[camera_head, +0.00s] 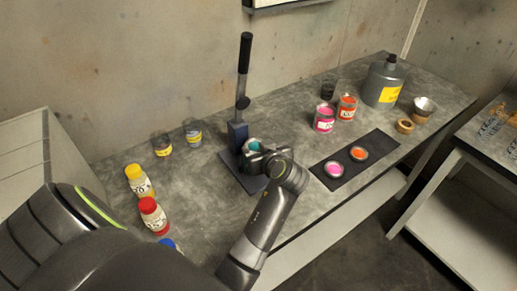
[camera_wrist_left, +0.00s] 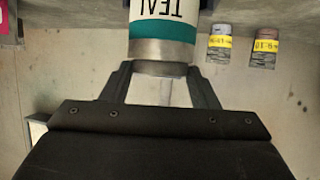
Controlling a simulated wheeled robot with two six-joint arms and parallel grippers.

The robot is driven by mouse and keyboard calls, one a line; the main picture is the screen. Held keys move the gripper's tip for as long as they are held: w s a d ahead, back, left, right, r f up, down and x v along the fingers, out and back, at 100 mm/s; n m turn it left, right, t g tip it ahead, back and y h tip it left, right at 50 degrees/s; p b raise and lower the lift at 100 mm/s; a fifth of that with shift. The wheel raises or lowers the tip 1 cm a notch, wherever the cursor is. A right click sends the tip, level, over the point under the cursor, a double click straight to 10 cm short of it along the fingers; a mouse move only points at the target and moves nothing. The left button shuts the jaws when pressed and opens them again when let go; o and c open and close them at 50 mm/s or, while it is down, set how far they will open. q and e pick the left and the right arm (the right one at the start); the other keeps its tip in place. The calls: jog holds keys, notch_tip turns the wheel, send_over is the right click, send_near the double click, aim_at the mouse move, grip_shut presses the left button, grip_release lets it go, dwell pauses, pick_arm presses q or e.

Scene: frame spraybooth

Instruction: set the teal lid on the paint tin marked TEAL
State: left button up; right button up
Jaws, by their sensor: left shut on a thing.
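The teal lid (camera_head: 254,145) shows its teal top in the head view, in front of the lever press. My left gripper (camera_head: 254,153) is shut on its rim; in the wrist view the fingertips (camera_wrist_left: 160,72) close on a dark grey band. The tin marked TEAL (camera_wrist_left: 162,30) shows upside down in the wrist view, with a teal stripe and a metal edge at that band. Lid and tin look in line and touching, but I cannot tell if the lid is seated. In the head view my gripper hides most of the tin. My right gripper is out of view.
The lever press (camera_head: 238,133) stands close beside my gripper. A dark mat (camera_head: 382,146) holds a pink lid (camera_head: 333,170) and an orange lid (camera_head: 359,153). Pink (camera_head: 324,120) and orange (camera_head: 347,108) tins stand behind. Bottles and jars stand left; a grey jug (camera_head: 383,84) stands right.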

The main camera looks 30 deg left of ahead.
pick_arm(q)
jog(key=shift+s+f, duration=0.15)
jog(key=shift+f, duration=0.3)
jog(key=o, duration=1)
jog(key=shift+d, duration=0.15)
jog(key=shift+o, duration=0.2)
